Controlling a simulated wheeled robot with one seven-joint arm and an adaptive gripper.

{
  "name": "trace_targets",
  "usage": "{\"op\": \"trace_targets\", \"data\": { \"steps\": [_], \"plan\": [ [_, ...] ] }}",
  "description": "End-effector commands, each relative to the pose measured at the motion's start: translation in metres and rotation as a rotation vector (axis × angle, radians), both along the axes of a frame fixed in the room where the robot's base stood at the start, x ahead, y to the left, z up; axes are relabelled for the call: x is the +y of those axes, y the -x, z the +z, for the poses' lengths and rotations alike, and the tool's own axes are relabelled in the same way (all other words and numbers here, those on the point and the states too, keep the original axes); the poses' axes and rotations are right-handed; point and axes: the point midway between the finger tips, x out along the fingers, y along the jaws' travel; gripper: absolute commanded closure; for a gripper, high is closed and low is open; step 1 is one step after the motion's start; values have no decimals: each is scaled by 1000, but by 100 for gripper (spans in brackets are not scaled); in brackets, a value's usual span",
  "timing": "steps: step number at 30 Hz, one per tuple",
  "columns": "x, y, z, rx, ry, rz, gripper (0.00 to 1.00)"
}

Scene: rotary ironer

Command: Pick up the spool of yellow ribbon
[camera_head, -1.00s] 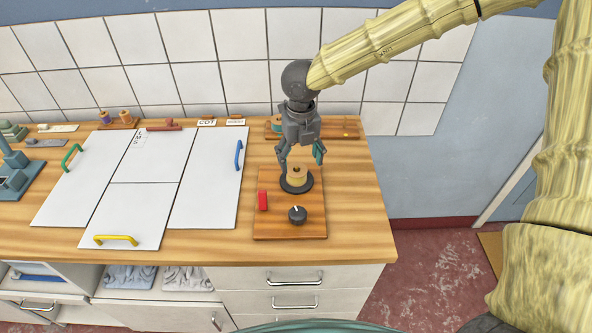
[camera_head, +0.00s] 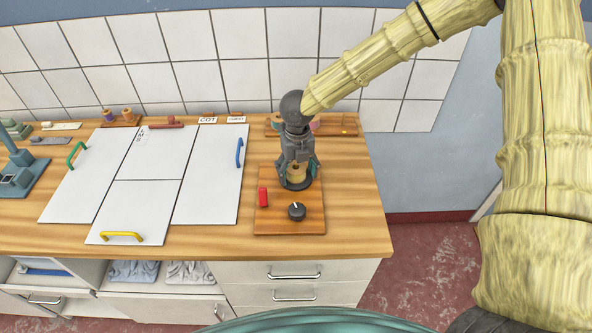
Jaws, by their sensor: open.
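The pale yellow spool (camera_head: 295,173), which looks like the spool of yellow ribbon, stands on a round dark disc (camera_head: 297,186) on a wooden board (camera_head: 290,225) at the right of the counter. My gripper (camera_head: 298,175) points down over it and is open. Its fingers are lowered to either side of the spool and hide part of it. I cannot tell whether they touch it.
A red block (camera_head: 263,197) and a black knob (camera_head: 296,212) sit on the same board, close in front. A wooden rack (camera_head: 345,125) stands behind my gripper. White panels (camera_head: 210,175) with coloured handles lie to the left. The counter right of the board is clear.

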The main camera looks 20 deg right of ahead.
Motion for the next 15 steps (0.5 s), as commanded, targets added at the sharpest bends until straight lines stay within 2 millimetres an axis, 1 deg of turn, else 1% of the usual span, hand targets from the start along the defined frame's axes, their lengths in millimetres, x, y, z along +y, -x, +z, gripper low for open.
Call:
{"op": "trace_targets", "data": {
  "steps": [2, 3, 10, 11, 12, 15],
  "plan": [
    [0, 0, 0, 0, 0, 0, 27],
    [0, 0, 0, 0, 0, 0, 34],
    [0, 0, 0, 0, 0, 0, 76],
    [0, 0, 0, 0, 0, 0, 76],
    [0, 0, 0, 0, 0, 0, 80],
    [0, 0, 0, 0, 0, 0, 80]
  ]
}}
